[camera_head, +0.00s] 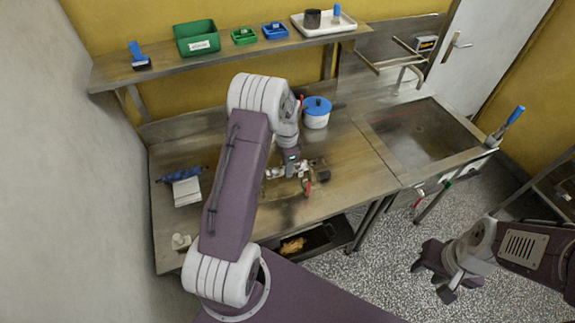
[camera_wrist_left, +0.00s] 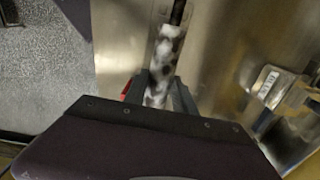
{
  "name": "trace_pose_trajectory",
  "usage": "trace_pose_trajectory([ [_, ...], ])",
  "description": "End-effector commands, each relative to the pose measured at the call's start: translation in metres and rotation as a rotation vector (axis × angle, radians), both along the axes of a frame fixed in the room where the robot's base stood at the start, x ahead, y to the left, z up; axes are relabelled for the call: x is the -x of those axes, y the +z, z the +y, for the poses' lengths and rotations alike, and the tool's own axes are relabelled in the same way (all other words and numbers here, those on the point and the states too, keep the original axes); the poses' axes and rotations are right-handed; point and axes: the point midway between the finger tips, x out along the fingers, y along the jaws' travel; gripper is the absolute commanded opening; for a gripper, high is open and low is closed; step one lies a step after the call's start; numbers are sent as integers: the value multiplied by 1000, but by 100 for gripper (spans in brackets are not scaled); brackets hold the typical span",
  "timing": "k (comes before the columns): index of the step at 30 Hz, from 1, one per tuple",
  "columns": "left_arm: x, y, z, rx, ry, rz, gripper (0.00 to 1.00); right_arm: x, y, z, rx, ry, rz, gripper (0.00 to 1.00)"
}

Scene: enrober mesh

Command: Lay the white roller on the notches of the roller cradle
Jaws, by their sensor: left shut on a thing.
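My left gripper (camera_head: 290,171) is low over the steel table, with the arm hiding part of the scene. In the left wrist view, its fingers (camera_wrist_left: 158,93) are shut on the white roller (camera_wrist_left: 164,62), which shows dark mottled patches. In the head view a whitish piece of the roller (camera_head: 274,172) shows beside the gripper. A dark block (camera_head: 323,175) and a red part (camera_head: 309,187) are close by on the right; I cannot tell whether they belong to the roller cradle. Whether the roller touches any notches is hidden. My right gripper (camera_head: 436,277) is open and empty over the floor.
A blue-lidded white pot (camera_head: 316,113) stands behind the gripper. A blue item (camera_head: 182,174) and a white block (camera_head: 187,192) lie on the table's left. A sink basin (camera_head: 425,135) is at right. The shelf (camera_head: 225,51) holds bins and a tray.

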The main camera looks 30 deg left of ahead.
Motion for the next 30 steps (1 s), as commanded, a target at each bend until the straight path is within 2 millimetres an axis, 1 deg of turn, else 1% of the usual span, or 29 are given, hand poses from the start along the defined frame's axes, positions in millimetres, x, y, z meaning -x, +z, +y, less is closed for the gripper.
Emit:
trace_pose_trajectory([
  [1,0,-6,0,0,0,0,0,0,-5,0,0,0,0,36],
  [16,0,-53,0,0,0,-1,0,0,-37,0,0,0,0,36],
  [20,-1,-58,0,-1,0,-2,0,0,-39,0,0,0,0,36],
  [30,0,-58,0,0,0,-1,0,0,-39,0,0,0,0,36],
])
